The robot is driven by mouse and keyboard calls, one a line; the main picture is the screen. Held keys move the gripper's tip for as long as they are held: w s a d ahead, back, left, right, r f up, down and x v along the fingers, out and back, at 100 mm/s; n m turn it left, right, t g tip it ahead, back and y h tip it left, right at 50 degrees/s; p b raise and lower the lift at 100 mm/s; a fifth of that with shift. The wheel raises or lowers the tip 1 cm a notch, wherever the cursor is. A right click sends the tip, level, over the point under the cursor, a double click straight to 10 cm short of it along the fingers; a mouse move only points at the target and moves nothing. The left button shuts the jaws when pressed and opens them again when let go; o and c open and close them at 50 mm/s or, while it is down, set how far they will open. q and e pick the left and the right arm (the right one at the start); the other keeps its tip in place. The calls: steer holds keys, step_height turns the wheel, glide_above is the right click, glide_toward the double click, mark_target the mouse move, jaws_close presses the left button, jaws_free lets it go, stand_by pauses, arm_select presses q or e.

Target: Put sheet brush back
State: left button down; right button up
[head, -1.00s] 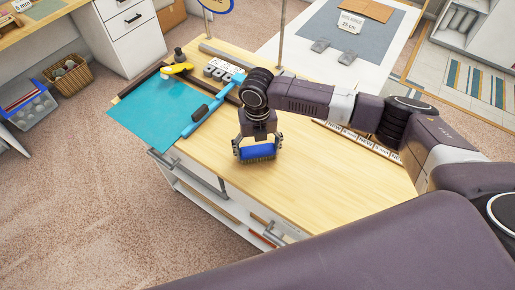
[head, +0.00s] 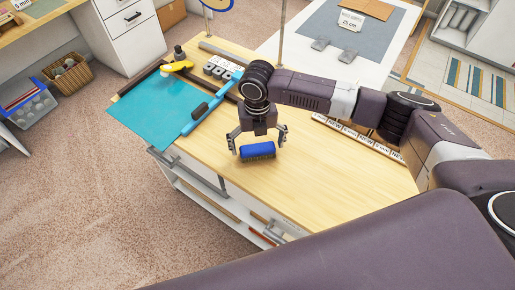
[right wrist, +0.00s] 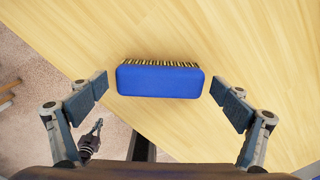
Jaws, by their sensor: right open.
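The sheet brush (head: 258,150) is a blue block with a row of bristles along one side. It rests on the wooden bench top near its front edge. It also shows in the right wrist view (right wrist: 160,80), bristles along its far long side. My right gripper (head: 257,145) is open above it, one finger beyond each end. In the right wrist view there are clear gaps between the brush and both fingers (right wrist: 168,100). What seems to be my left gripper (right wrist: 93,136) shows small and low over the floor; its jaws are too small to read.
A teal sheet (head: 158,105) lies at the bench's left end, with a blue bar (head: 205,110) across its edge. A yellow-handled tool (head: 176,66) and small labelled blocks (head: 221,68) lie behind. A labelled strip (head: 352,134) runs along the back edge. Bench top right of the brush is clear.

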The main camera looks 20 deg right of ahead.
mark_target(257, 147)
step_height(257, 147, up, 11)
steer(key=b, duration=0.2)
steer(key=shift+f, duration=0.15)
stand_by(0.4)
